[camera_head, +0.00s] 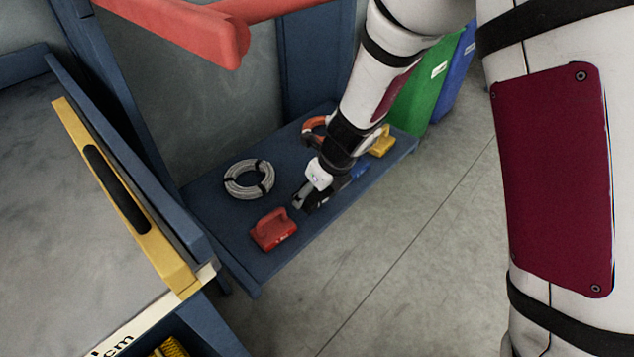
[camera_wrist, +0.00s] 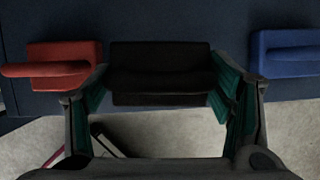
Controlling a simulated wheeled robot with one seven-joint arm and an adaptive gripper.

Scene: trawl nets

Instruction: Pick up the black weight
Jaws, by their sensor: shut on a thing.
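The black weight (camera_wrist: 160,68) lies between the two green-padded fingers of my gripper (camera_wrist: 162,98) in the wrist view. My gripper is shut on it, with a finger at each end. In the head view my gripper (camera_head: 308,196) is down at the blue shelf, and the weight is mostly hidden by it. I cannot tell whether the weight still touches the shelf.
A red weight (camera_head: 273,231) is to the left of my gripper and a blue weight (camera_wrist: 285,53) to the right. The low blue shelf (camera_head: 225,215) also holds a grey coil (camera_head: 249,180), a yellow weight (camera_head: 382,141) and an orange item (camera_head: 312,126). Open floor (camera_head: 400,240) lies in front.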

